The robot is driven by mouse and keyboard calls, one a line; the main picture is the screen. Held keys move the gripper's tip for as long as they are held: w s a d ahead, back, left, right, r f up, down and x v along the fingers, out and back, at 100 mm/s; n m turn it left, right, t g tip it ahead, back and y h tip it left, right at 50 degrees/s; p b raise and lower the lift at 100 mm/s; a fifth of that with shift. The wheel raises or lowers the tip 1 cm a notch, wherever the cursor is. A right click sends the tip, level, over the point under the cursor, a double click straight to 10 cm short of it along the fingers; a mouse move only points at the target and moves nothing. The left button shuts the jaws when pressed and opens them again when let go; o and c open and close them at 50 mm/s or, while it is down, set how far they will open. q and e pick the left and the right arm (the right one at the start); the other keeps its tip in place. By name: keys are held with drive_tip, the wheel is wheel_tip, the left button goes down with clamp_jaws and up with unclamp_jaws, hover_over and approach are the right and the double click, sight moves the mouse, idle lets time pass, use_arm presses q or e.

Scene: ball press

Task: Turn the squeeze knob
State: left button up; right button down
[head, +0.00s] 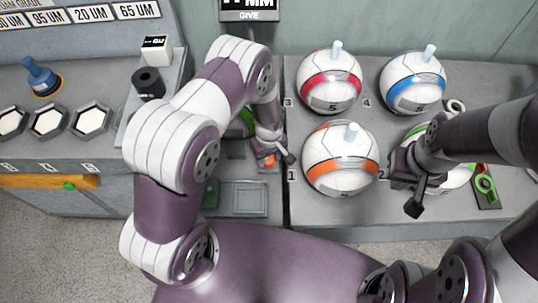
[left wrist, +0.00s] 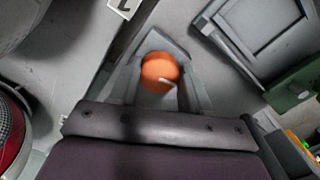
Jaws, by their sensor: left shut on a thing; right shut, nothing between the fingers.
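In the head view the orange knob (head: 268,161) is a small patch partly hidden by my left gripper (head: 276,158). My right gripper (head: 408,194) is shut and empty, in front of the green-banded ball (head: 458,176) on the right, which its arm partly covers.
White balls with red (head: 330,82), blue (head: 413,83) and orange (head: 340,160) bands stand on the bench to the right. A grey recessed tray (head: 242,199) lies just in front of the knob. Hexagonal cups (head: 48,121) and a blue-handled tool (head: 40,76) are at left.

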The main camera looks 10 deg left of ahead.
sight(268, 159)
use_arm(q)
drive_tip(key=m, duration=0.9)
drive_tip(key=shift+a, duration=0.15)
drive_tip(key=shift+m, duration=0.3)
idle(0.3)
drive_tip(key=o, duration=1.1)
drive_tip(key=shift+c, duration=0.2)
drive_tip(key=shift+r, duration=0.1)
wheel_tip(268, 159, up, 13)
drive_tip(key=b, duration=0.1)
drive_tip(key=shift+f, duration=0.2)
